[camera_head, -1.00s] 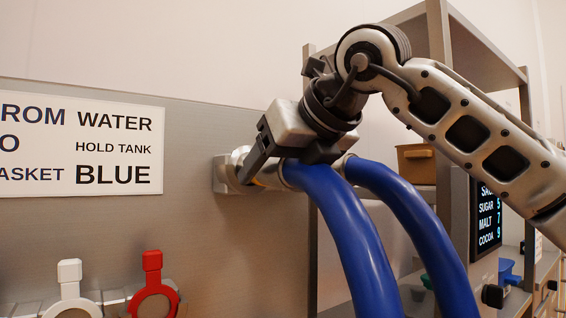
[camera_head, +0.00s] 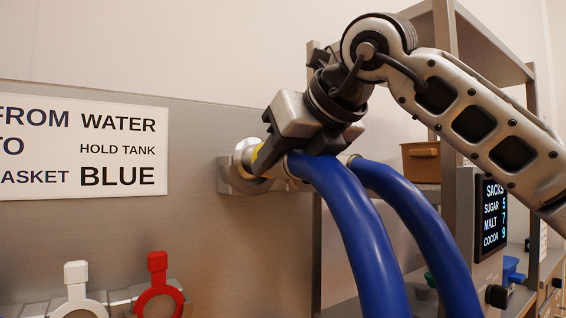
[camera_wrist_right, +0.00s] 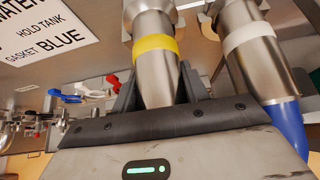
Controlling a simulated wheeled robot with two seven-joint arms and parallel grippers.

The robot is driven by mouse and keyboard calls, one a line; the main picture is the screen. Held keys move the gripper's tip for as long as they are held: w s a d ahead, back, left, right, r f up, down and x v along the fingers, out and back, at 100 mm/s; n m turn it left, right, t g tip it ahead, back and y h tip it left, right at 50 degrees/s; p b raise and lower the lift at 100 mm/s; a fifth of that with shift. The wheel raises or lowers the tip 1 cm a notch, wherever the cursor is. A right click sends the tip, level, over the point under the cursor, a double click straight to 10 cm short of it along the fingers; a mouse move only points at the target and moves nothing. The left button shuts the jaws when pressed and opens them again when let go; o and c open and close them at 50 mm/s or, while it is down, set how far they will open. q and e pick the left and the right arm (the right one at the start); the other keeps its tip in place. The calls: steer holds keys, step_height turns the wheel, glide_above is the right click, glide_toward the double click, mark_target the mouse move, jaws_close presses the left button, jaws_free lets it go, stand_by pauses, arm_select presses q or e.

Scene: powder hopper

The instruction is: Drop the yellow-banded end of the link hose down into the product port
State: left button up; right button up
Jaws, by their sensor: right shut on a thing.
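My right gripper (camera_head: 265,160) is shut on the yellow-banded end of the link hose (camera_head: 256,153), close to a metal fitting (camera_head: 242,158) on the wall panel. In the right wrist view the steel end (camera_wrist_right: 158,85) lies between the dark fingers (camera_wrist_right: 158,90). Its yellow band (camera_wrist_right: 155,44) shows just beyond them. The end lines up with the metal fitting at the top of that view; whether it is inside or just apart, I cannot tell. The blue hose (camera_head: 350,220) hangs from the gripper. I cannot identify the product port. My left gripper is not in view.
A second hose end with a white band (camera_wrist_right: 248,36) is close beside the held one; its blue hose (camera_head: 425,225) hangs behind. A white clamp (camera_head: 76,275) and a red clamp (camera_head: 157,275) are low at left. A shelf frame with a tan bin (camera_head: 421,162) stands behind my arm.

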steer(key=shift+s+r+p, duration=0.1)
steer(key=shift+r+p, duration=1.3)
steer(key=shift+r, duration=0.8)
steer(key=shift+s+d+f+b, duration=0.25)
steer(key=shift+s+d+b, duration=0.15)
steer(key=shift+b, duration=0.25)
steer(key=shift+s+d+b, duration=0.5)
steer(key=shift+s+b, duration=0.05)
steer(key=shift+s, duration=0.25)
steer(key=s+d+b, duration=0.2)
steer(key=s+d, duration=0.1)
steer(key=s, duration=0.2)
steer(key=shift+d+b, duration=0.25)
steer(key=shift+b, duration=0.1)
steer(key=shift+w+r, duration=0.1)
